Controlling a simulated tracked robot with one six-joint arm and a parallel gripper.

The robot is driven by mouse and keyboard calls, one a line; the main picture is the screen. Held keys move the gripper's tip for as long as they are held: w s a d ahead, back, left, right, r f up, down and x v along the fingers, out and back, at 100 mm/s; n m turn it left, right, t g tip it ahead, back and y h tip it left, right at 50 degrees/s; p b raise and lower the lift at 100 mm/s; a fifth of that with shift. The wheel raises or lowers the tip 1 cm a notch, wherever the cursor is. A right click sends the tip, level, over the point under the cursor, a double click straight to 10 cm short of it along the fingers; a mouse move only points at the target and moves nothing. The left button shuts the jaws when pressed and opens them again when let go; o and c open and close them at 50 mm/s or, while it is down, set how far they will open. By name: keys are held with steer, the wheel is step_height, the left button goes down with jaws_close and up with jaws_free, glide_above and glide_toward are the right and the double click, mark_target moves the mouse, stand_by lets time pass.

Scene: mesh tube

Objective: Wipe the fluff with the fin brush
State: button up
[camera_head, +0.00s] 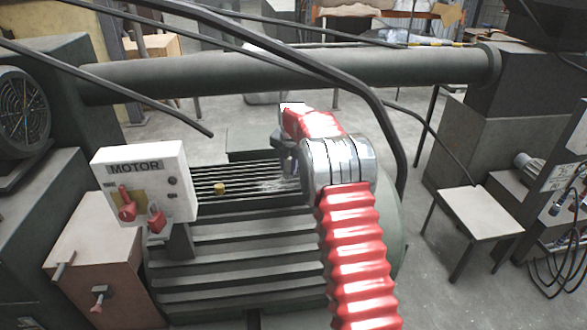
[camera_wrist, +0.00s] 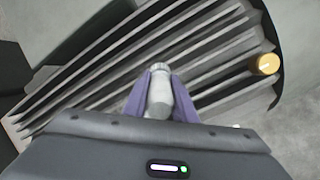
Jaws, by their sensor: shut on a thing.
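My gripper (camera_wrist: 160,90) has its two purple fingers shut on a pale cylinder with a grey metal end, which looks like the handle of the fin brush (camera_wrist: 159,98). Its bristles are not seen. In the head view my red-sleeved arm reaches over the ribbed motor, and its wrist hides most of the gripper and the brush. The motor's fins (camera_head: 230,178) also fill the wrist view (camera_wrist: 200,52) below the fingers. A whitish, wispy patch, likely the fluff (camera_head: 274,185), lies on the fins just left of my arm. I cannot tell whether the brush touches it.
A brass knob (camera_head: 219,188) stands on the fins; it also shows in the wrist view (camera_wrist: 265,64). A white MOTOR switch box (camera_head: 148,185) stands left of the fins. A thick pipe (camera_head: 270,72) and dark cables (camera_head: 375,105) cross above. A stool (camera_head: 478,212) stands right.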

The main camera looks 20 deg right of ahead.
steer(key=shift+w+d+f, duration=0.1)
steer(key=shift+w+d, duration=0.05)
steer(key=shift+w, duration=0.6)
steer(key=shift+w+d, duration=0.15)
steer(key=shift+w, duration=0.55)
steer(key=shift+w+a, duration=0.15)
steer(key=shift+a, duration=0.75)
steer(key=shift+s+a, duration=0.2)
steer(key=shift+s, duration=0.75)
steer(key=shift+s+a, duration=0.2)
steer(key=shift+s, duration=0.7)
steer(key=shift+s+a, duration=0.2)
steer(key=shift+s, duration=0.75)
steer(key=shift+s+a, duration=0.15)
steer(key=shift+s, duration=0.75)
